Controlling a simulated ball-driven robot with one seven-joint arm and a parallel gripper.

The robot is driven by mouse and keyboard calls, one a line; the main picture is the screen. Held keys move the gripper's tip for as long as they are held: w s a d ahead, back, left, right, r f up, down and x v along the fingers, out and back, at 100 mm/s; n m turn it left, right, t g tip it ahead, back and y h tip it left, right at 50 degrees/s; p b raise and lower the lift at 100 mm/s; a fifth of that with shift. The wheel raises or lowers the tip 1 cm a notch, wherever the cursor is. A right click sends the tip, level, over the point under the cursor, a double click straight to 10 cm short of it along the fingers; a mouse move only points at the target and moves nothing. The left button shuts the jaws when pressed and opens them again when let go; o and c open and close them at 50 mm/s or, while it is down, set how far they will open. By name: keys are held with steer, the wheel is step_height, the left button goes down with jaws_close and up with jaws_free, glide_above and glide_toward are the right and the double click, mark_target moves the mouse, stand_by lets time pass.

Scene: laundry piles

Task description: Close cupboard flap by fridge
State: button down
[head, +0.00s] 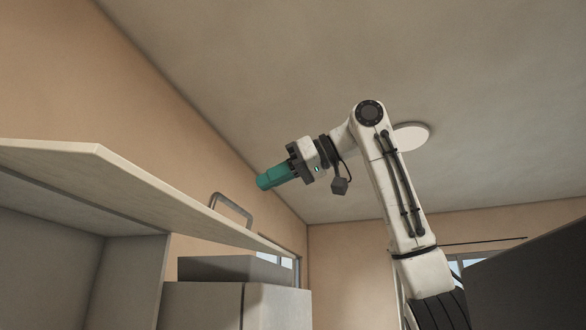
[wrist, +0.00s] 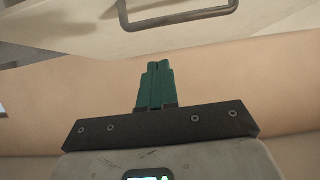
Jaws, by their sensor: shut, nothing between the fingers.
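The cupboard flap (head: 150,195) is a pale wooden panel, raised open over the grey cupboard interior (head: 60,250) at the left of the head view. Its grey bar handle (head: 232,207) is on the upper face near the far edge. My gripper (head: 263,182) has teal fingers. They are shut and empty, above and slightly right of the handle in the head view. In the wrist view the shut fingers (wrist: 155,68) point toward the flap (wrist: 90,30), with the handle (wrist: 180,18) beyond the tips. The fingers appear apart from the handle.
A grey, box-like unit with a vertical seam (head: 205,300), possibly the fridge, stands beside the cupboard, with a darker box (head: 235,268) on top. A dark slanted surface (head: 535,275) fills the lower right. A round ceiling lamp (head: 411,135) is behind my arm. Open air surrounds my gripper.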

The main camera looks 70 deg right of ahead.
steer(key=f, duration=0.1)
steer(key=w+f, duration=0.2)
steer(key=f, duration=0.1)
steer(key=shift+w, duration=0.25)
